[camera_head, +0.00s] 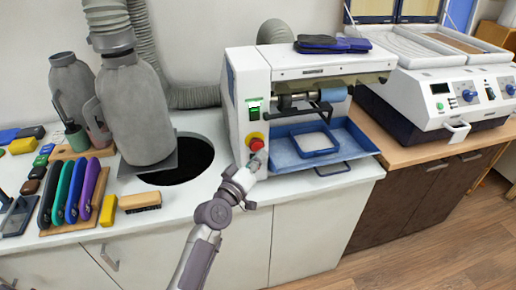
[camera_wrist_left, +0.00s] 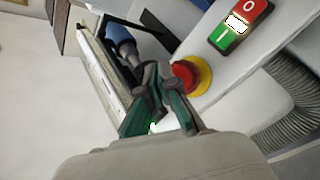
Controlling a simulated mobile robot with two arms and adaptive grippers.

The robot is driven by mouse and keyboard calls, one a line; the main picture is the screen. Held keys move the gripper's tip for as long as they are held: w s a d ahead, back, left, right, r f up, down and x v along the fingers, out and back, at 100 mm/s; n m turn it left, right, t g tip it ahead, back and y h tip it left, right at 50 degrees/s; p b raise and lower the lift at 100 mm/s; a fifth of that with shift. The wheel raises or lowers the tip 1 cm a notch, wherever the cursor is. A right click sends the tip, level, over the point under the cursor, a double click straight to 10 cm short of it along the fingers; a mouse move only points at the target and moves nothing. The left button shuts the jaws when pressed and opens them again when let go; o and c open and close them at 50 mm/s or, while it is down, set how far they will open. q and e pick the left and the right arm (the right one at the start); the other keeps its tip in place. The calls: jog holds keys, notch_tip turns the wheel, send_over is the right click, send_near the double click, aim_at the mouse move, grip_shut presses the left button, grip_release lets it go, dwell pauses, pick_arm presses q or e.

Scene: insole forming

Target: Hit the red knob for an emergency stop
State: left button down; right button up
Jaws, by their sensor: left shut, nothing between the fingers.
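The red knob (camera_head: 256,145) sits on a yellow base on the front of the white machine (camera_head: 250,85). In the left wrist view the knob (camera_wrist_left: 184,76) is just beyond and to the right of the fingertips. My left gripper (camera_head: 258,160) is shut and empty, right at the knob's lower edge in the head view. In the left wrist view the gripper (camera_wrist_left: 158,75) overlaps the knob's left side; whether it touches the knob, I cannot tell. A green switch (camera_head: 254,111) is above the knob. My right gripper is not in view.
A blue tray (camera_head: 350,140) sticks out at the machine's right. A dark round hole (camera_head: 185,165) is in the counter to the left. A wooden brush (camera_head: 140,201) and several colored insoles (camera_head: 70,190) lie further left. A second white machine (camera_head: 440,95) stands at the right.

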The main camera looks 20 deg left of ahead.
pick_arm(q)
jog(key=shift+w+a, duration=0.15)
jog(key=shift+w, duration=0.1)
jog(key=shift+w+a, duration=0.3)
jog(key=shift+w, duration=0.1)
dwell(0.7)
jog(key=shift+s+d, duration=0.5)
jog(key=shift+s, duration=0.25)
jog(key=shift+s+d+p, duration=0.55)
jog(key=shift+s+d, duration=0.15)
jog(key=shift+s, duration=0.35)
jog(key=shift+s+d+p, duration=0.55)
jog(key=shift+s+d, duration=0.15)
jog(key=shift+s, duration=0.35)
